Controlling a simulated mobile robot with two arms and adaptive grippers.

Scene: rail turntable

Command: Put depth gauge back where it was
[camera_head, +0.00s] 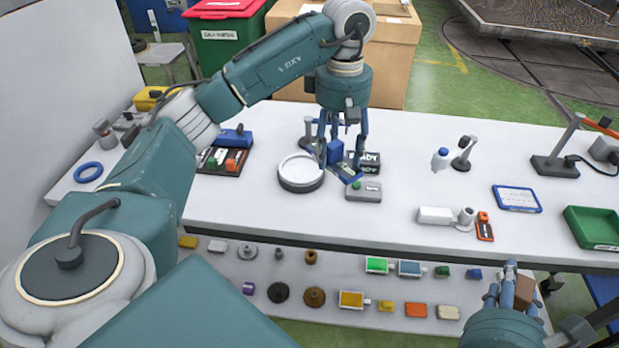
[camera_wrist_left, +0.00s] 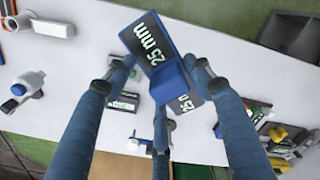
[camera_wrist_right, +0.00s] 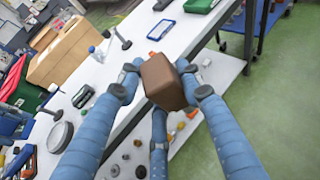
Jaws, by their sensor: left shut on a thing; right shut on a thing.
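My left gripper (camera_head: 342,164) is above the white table (camera_head: 400,150), with its fingers shut around a blue piece (camera_head: 335,151). In the left wrist view this blue piece (camera_wrist_left: 178,85) carries black "25 mm" labels; I take it for the depth gauge. Its contact with the table is unclear. My right gripper (camera_head: 514,287) is shut on a brown block (camera_head: 525,292), in front of the table's front edge. The brown block also shows in the right wrist view (camera_wrist_right: 163,82).
A round white dish (camera_head: 301,169) is left of my left gripper. A sign reading "READY" (camera_head: 370,160) and a grey box with a green button (camera_head: 362,192) stand close by. A dark tool tray (camera_head: 222,170) is further left, a green bin (camera_head: 592,227) at right. A lower shelf holds several small parts.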

